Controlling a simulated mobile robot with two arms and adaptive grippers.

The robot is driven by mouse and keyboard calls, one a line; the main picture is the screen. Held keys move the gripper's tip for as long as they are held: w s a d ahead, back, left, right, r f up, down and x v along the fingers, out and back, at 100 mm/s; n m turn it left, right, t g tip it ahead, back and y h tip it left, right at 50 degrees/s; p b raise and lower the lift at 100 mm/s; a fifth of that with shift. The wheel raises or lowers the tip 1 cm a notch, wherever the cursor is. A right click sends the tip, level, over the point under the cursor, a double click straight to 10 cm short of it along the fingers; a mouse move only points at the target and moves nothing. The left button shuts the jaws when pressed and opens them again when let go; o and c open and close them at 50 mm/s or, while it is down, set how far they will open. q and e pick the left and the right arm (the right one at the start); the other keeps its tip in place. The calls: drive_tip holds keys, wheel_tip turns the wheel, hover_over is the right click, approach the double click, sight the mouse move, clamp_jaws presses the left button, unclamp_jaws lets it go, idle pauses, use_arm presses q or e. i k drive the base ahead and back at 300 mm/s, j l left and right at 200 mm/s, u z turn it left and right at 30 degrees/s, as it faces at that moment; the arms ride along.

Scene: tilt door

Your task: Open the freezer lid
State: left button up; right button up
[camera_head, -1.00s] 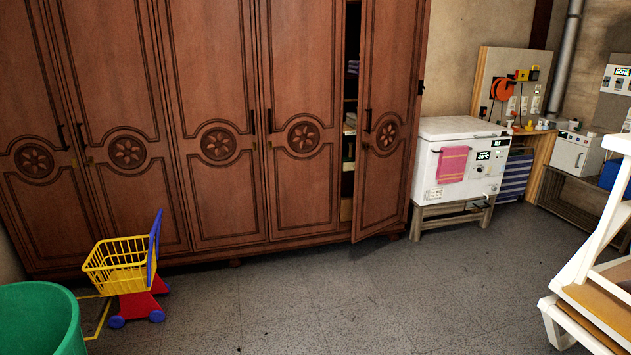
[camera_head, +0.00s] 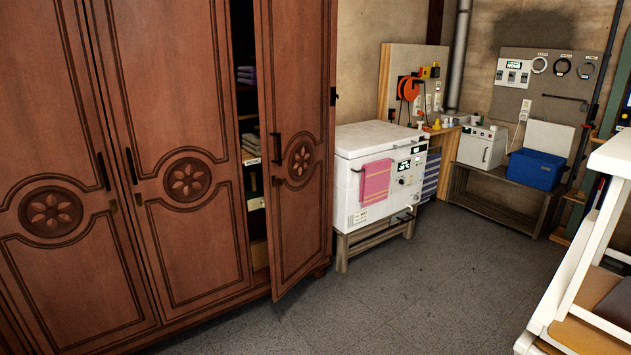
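The white chest freezer (camera_head: 342,200) stands on a low wooden stand in the middle of the head view, just right of the wardrobe. Its white lid (camera_head: 375,138) lies flat and shut on top. A pink striped towel (camera_head: 376,182) hangs on its front, and a control panel with dark displays is at the front's right. Neither of my grippers is in view, so their state does not show.
A brown wardrobe (camera_head: 170,140) fills the left, with one door (camera_head: 297,130) ajar toward the floor space. A white slatted piece of furniture (camera_head: 590,250) stands at the lower right. A blue bin (camera_head: 537,169) sits on a bench behind. Grey floor (camera_head: 420,290) before the freezer is clear.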

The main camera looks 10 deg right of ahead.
sight(361, 139)
drive_tip(key=i+l+z, duration=0.25)
drive_tip(key=i, duration=0.55)
drive_tip(key=i+z, duration=0.3)
drive_tip(key=i, duration=0.45)
drive_tip(key=i+j+z, duration=0.25)
drive_tip(key=i, duration=0.5)
